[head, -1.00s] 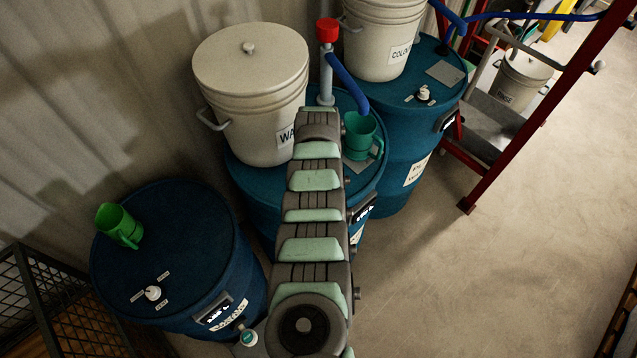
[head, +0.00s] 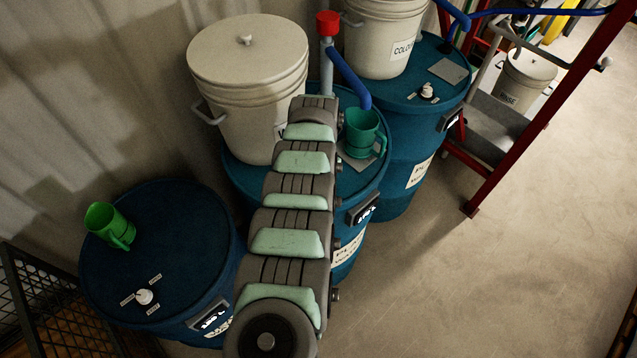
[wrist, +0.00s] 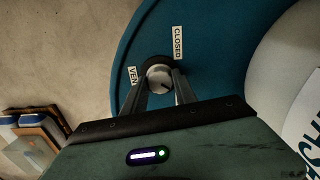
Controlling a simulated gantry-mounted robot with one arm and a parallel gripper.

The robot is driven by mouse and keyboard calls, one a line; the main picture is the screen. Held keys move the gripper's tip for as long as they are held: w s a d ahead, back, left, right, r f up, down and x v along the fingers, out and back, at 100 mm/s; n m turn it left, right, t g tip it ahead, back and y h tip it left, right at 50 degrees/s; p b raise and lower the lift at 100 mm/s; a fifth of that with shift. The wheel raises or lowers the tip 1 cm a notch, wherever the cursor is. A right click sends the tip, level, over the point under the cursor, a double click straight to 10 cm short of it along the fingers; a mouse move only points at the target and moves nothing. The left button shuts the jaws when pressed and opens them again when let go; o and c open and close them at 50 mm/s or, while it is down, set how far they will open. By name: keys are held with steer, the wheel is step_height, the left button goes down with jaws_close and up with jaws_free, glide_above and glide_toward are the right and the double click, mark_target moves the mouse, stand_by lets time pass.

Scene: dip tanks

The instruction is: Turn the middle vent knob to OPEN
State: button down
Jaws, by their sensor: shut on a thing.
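The middle vent knob (wrist: 158,76) is a small pale round knob on a dark base on the blue drum lid. In the wrist view a CLOSED label (wrist: 178,43) lies above right of it and a partly covered VENT label (wrist: 133,77) to its left. My gripper (wrist: 160,83) is shut on the knob, one finger on each side. I cannot tell clearly which way the knob points. In the head view my arm hides this knob and the gripper on the middle blue drum (head: 372,190).
A white lidded bucket (head: 247,95) and a green jug (head: 362,132) stand on the middle drum, near a red-capped pipe (head: 327,60). The left drum (head: 185,235) and right drum (head: 425,125) carry their own knobs. Open floor (head: 480,270) lies at right.

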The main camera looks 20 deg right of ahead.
steer(key=shift+m+b, duration=0.3)
steer(key=shift+m, duration=0.4)
steer(key=c, duration=1)
jaws_free()
steer(key=shift+o, duration=0.2)
step_height(320, 180, up, 11)
steer(key=b, duration=0.1)
